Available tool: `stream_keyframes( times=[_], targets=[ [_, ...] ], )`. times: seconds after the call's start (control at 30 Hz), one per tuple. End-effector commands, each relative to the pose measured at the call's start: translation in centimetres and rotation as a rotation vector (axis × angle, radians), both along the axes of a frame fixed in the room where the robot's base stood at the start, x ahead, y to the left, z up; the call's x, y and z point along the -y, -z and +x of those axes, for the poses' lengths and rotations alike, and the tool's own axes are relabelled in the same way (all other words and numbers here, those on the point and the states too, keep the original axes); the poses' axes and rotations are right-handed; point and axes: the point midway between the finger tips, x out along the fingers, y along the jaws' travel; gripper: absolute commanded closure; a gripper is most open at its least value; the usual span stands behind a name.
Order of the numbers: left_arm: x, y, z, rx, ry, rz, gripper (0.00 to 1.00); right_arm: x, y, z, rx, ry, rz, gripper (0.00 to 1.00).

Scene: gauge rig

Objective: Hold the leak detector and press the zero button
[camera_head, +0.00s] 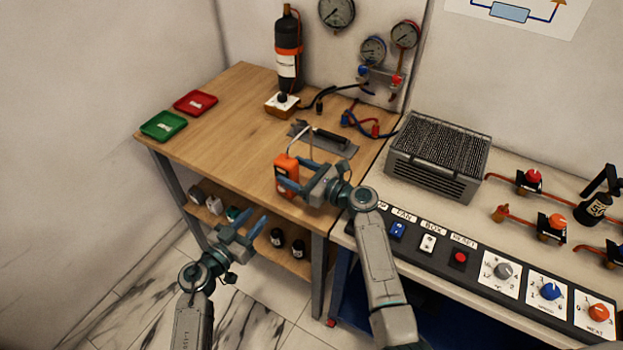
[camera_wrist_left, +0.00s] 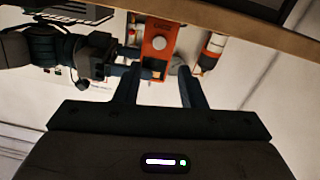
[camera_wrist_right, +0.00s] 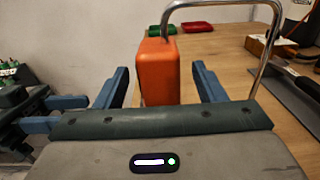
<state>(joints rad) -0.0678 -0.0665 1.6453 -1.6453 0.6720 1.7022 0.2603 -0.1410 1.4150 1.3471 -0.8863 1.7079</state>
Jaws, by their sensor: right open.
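The leak detector, an orange box (camera_head: 283,176), is at the front edge of the wooden bench. A bent metal tube (camera_wrist_right: 222,3) rises beside it. My right gripper (camera_head: 292,174) is open around the box; the right wrist view shows the orange body (camera_wrist_right: 158,72) between its fingers with gaps on both sides. My left gripper (camera_head: 243,229) is open and empty, lower and in front of the bench. In the left wrist view the detector's orange face (camera_wrist_left: 160,27) lies beyond the fingertips, with a pale round button (camera_wrist_left: 158,43) on it. No label is readable there.
A green tray (camera_head: 163,125) and a red tray (camera_head: 195,103) lie on the bench's left. A black bottle (camera_head: 288,60) and a small white-topped box (camera_head: 283,104) stand behind. A control panel (camera_head: 460,257) is at the right. Bare wood lies left of the detector.

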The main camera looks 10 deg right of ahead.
Motion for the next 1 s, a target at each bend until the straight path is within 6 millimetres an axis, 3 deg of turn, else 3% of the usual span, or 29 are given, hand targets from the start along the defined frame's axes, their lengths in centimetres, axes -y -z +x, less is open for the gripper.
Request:
stream_keyframes(
  times=[0.2,0.57,0.67,0.9,1.0],
  targets=[
    [0.0,0.0,0.0,0.0,0.0,0.0,0.64,-2.0,0.0,1.6,0.0,0.0,0.001,0.36],
    [0.0,0.0,0.0,0.0,0.0,0.0,0.64,-2.5,0.0,1.9,0.0,0.0,0.0,0.36],
    [0.0,0.0,0.0,0.0,0.0,0.0,0.64,-2.5,0.0,1.9,0.0,0.0,0.0,0.5],
    [0.0,0.0,0.0,0.0,0.0,0.0,0.64,-2.5,0.0,1.9,0.0,0.0,0.0,0.96],
    [0.0,0.0,0.0,0.0,0.0,0.0,0.83,-2.5,0.0,1.9,0.0,0.0,0.0,0.96]
  ],
)
